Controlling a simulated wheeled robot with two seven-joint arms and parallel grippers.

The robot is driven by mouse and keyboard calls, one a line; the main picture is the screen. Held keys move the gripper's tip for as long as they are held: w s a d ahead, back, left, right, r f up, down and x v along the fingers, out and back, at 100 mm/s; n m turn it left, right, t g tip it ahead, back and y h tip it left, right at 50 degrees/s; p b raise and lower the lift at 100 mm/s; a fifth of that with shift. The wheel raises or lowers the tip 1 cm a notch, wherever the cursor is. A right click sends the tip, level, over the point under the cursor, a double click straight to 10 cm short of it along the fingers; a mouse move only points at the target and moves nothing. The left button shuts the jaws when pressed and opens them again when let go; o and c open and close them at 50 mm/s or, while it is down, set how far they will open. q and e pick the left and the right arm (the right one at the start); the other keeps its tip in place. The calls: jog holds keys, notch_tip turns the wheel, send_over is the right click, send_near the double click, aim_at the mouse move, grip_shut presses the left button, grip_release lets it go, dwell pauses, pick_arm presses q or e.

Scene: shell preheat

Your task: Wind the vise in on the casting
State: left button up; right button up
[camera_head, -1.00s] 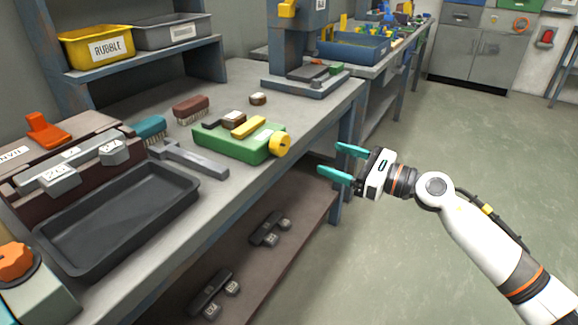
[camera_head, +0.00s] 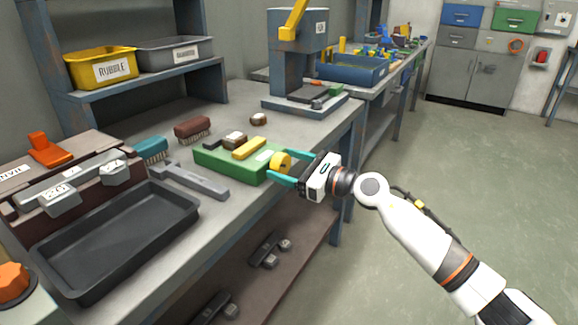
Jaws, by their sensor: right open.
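The green vise (camera_head: 225,166) sits on the workbench near its front edge. It has a yellow bar (camera_head: 249,148) on top and a round yellow knob (camera_head: 281,161) at its right end. A small brown and pale piece (camera_head: 235,139) shows behind the yellow bar; I cannot tell whether it is the casting or whether it touches the jaws. My right gripper (camera_head: 274,168) is open, with its teal fingers on either side of the yellow knob. I cannot tell whether they touch it. My left gripper is not in view.
A grey hammer-like tool (camera_head: 190,178) and a black tray (camera_head: 120,240) lie left of the vise. Brushes (camera_head: 192,128) lie behind it. A blue press (camera_head: 290,65) stands at the back. Open floor (camera_head: 470,190) lies to the right.

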jog(key=c, duration=1)
jog(key=shift+r+m+p, duration=0.1)
jog(key=shift+m+p, duration=0.9)
jog(key=shift+p, duration=0.1)
jog(key=m+p, duration=0.2)
jog(key=shift+m, duration=0.3)
jog(key=shift+w+d+m+p, duration=0.1)
jog(key=shift+m+p, duration=1)
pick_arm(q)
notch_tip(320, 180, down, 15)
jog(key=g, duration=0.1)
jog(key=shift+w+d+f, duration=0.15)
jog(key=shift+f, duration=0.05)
pick_arm(e)
jog(key=shift+f, duration=0.25)
jog(key=o, duration=1)
